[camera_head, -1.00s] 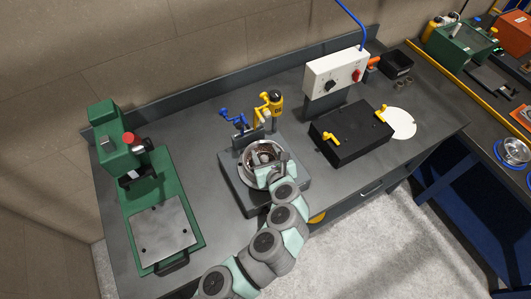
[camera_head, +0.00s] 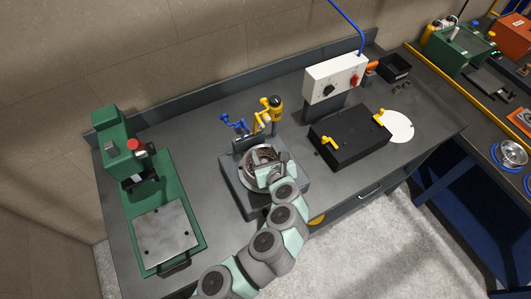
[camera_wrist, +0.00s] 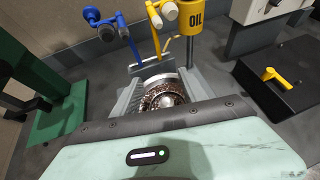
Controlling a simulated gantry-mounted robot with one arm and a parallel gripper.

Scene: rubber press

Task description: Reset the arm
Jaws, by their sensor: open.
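My arm reaches up from the bottom of the head view to a grey fixture (camera_head: 237,186) on the bench. My gripper (camera_head: 263,158) is over the fixture's round metal part, and my wrist hides part of it. In the wrist view my gripper (camera_wrist: 160,92) has two grey fingers spread apart, one at each side. Between and beyond them shows the round part (camera_wrist: 166,97), with a brownish ring and a shiny centre. I see nothing held between the fingers. Whether the fingertips touch the fixture I cannot tell.
A yellow oil dispenser (camera_head: 273,107) and a blue-handled lever (camera_head: 232,122) stand close behind the fixture. A green press (camera_head: 120,145) is at left. A black box (camera_head: 350,142) with yellow handles and a white control box (camera_head: 335,78) are at right.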

